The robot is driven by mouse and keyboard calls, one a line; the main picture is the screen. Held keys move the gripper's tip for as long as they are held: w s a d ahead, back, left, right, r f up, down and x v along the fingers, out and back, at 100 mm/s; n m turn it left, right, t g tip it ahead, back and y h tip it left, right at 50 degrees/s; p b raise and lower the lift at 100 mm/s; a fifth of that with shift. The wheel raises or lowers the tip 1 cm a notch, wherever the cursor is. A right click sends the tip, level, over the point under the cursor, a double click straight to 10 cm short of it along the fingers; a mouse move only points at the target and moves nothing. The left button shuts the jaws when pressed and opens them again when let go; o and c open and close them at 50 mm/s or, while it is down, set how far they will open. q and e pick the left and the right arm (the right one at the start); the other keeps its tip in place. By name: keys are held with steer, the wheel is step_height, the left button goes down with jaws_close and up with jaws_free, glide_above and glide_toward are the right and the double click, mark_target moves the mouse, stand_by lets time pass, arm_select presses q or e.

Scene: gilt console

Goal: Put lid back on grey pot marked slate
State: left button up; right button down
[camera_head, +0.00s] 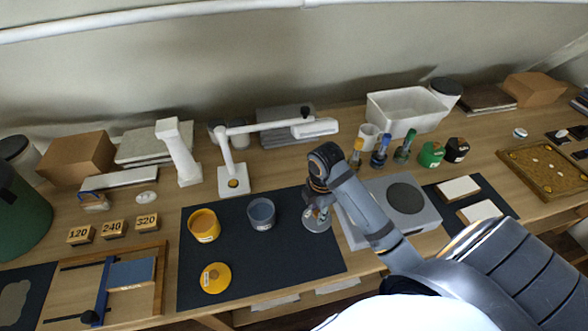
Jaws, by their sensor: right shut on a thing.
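The grey pot (261,214) stands open and upright on the dark mat (240,277). A grey lid (315,223) is to its right, at the right side of the mat. My right gripper (318,209) points down over this lid and is shut on it; the fingertips are small and partly hidden. I cannot tell whether the lid touches the mat. An open yellow pot (203,225) stands left of the grey pot, and a yellow lid (215,278) lies on the mat in front of it. My left gripper is not in view. No marking is readable on the grey pot.
A white desk lamp (232,178) stands behind the grey pot, its arm reaching right. A grey device with a dark round plate (407,197) is right of the mat, beside my right arm. Bottles and a white bin (405,113) stand behind. The mat's front middle is clear.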

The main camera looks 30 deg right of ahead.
steer(key=w+a+r+m+p, duration=0.2)
steer(key=w+a+r+p, duration=0.4)
steer(key=w+a+p, duration=0.65)
steer(key=shift+s+a+f+b, duration=0.15)
steer(key=shift+f+b, duration=0.35)
steer(key=shift+f, duration=1.15)
steer(key=shift+s+d+f+b, duration=0.1)
steer(key=shift+f+b, duration=0.4)
steer(key=shift+f, duration=1.1)
steer(key=shift+a+p, duration=0.1)
steer(key=shift+p, duration=0.45)
steer(key=shift+f, duration=0.15)
steer(key=c, duration=1)
jaws_free()
steer(key=shift+c, duration=0.2)
